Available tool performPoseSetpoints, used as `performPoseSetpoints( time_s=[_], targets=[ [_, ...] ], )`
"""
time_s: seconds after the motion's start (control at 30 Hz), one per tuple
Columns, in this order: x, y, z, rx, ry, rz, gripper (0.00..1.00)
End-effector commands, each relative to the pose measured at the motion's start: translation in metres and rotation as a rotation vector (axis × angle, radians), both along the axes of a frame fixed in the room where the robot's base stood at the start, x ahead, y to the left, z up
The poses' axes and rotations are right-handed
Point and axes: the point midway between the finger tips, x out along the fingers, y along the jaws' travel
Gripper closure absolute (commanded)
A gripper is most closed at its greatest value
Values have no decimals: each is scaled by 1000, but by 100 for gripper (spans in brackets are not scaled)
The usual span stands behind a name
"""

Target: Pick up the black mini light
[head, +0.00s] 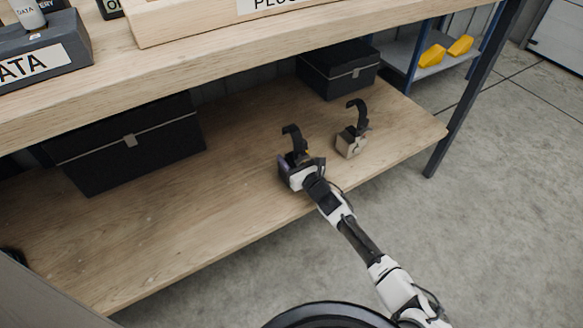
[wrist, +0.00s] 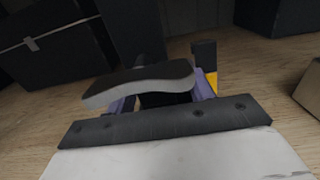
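A black mini light (head: 293,136) with a hooked head stands on the lower wooden shelf. Its curved head (wrist: 140,82) arches over the gap between my fingers in the wrist view, above a dark body. My gripper (head: 296,165) is at the light's base, low over the shelf. In the wrist view its purple fingers (wrist: 163,100) lie on either side of the dark body. The arched head hides much of the fingers, so contact is unclear. A small yellow patch (wrist: 212,80) shows beside the right finger.
A similar hooked light with a beige base (head: 352,143) stands to the right. Black lidded boxes stand behind, at left (head: 130,150) and back right (head: 335,75). The upper tabletop (head: 210,58) overhangs the shelf.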

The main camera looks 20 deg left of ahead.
Motion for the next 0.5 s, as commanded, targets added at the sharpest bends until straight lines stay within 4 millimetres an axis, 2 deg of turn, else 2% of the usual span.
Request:
performPoseSetpoints(
  time_s=[0.07,0.4,0.43,0.5],
  targets=[
    [0,0,0,0,0,0,52],
    [0,0,0,0,0,0,97],
    [0,0,0,0,0,0,100],
    [0,0,0,0,0,0,100]
  ],
)
